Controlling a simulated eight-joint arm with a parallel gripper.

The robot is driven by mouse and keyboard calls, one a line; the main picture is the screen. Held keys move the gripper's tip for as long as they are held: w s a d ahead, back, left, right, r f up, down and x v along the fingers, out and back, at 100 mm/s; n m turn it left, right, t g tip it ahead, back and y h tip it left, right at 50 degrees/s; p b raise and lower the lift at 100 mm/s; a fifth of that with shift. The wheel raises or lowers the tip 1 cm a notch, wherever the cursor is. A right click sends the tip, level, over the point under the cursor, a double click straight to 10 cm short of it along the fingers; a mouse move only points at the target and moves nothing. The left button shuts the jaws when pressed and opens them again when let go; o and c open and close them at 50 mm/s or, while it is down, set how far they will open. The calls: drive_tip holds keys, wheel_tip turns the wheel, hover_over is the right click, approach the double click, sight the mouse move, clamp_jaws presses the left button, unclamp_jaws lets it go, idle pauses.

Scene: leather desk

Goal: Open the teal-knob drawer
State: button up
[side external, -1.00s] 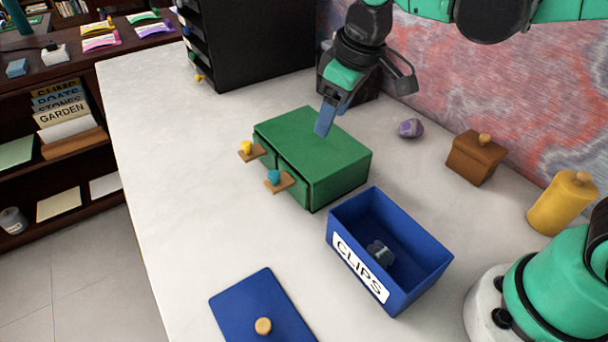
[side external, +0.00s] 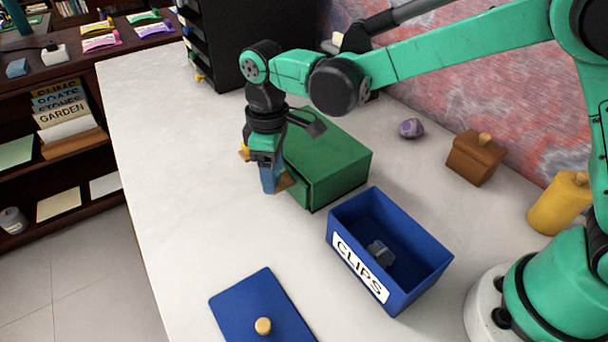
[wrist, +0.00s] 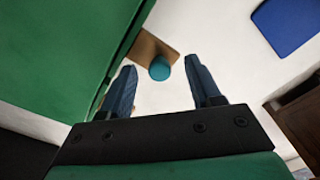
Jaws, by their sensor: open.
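The green drawer box (side external: 328,160) sits on the white desktop, its front facing left and toward the camera. In the wrist view the teal knob (wrist: 159,69) stands on a brown wooden piece (wrist: 149,47) beside the green box (wrist: 60,60). My gripper (side external: 268,188) is at the front of the box and hides the teal knob in the side view. In the wrist view my gripper (wrist: 163,85) is open, and the knob shows between and just beyond its fingers, with no contact visible. The yellow knob (side external: 244,151) is partly hidden behind my gripper.
A blue bin marked CLIPS (side external: 390,250) stands right of the drawer box, a dark object inside. A blue lid (side external: 262,305) lies near the front. A black shelf unit (side external: 245,40) stands behind. The desktop left of my gripper is clear.

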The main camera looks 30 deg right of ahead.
drive_tip(key=shift+f, duration=0.1)
drive_tip(key=shift+c, duration=0.2)
clamp_jaws()
idle(1.2)
